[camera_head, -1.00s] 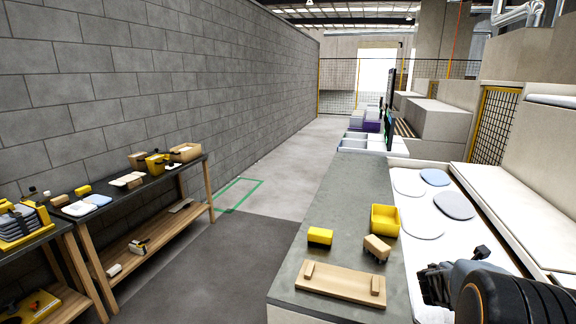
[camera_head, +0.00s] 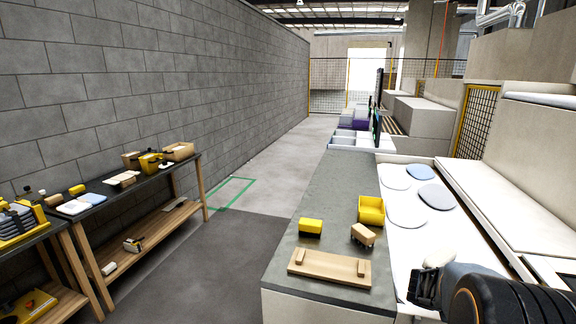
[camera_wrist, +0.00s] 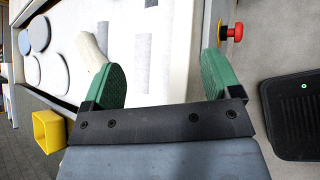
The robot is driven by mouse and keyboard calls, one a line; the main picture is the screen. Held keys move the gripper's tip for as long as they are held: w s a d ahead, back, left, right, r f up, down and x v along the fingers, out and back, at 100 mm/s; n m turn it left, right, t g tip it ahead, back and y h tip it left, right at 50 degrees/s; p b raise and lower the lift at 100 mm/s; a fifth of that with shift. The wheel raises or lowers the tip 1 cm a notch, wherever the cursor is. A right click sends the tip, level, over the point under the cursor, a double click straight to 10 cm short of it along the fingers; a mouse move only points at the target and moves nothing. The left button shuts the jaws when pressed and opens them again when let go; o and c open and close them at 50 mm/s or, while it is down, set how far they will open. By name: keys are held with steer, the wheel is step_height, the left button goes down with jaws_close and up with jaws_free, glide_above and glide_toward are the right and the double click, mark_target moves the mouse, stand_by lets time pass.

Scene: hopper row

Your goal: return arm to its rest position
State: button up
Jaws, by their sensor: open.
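My arm reaches in from the lower right of the head view, with my gripper (camera_head: 424,290) over the near end of the white surface (camera_head: 405,245). In the wrist view my gripper (camera_wrist: 160,82) has its two green finger pads wide apart, with nothing held between them. A pale cream object (camera_wrist: 90,52) lies just beyond the left finger, which partly covers it. A similar pale shape (camera_head: 438,258) shows behind my gripper in the head view.
A red button (camera_wrist: 232,32) and a black pad (camera_wrist: 292,115) lie right of my gripper. The aisle (camera_head: 262,190) is clear.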

steer(key=s+a+m+y+b, duration=0.1)
steer(key=s+a+m+y, duration=0.2)
steer(key=a, duration=0.6)
steer(key=s+a+m+y+b, duration=0.1)
steer(key=s+a+m+y, duration=0.3)
steer(key=a, duration=0.5)
steer(key=s+a+m+t+y+b, duration=0.1)
steer(key=s+a+m+y+b, duration=0.1)
steer(key=s+a+m+y, duration=0.2)
steer(key=a+m, duration=0.3)
steer(key=a, duration=0.3)
steer(key=shift+s+r+m, duration=0.2)
steer(key=shift+m, duration=0.1)
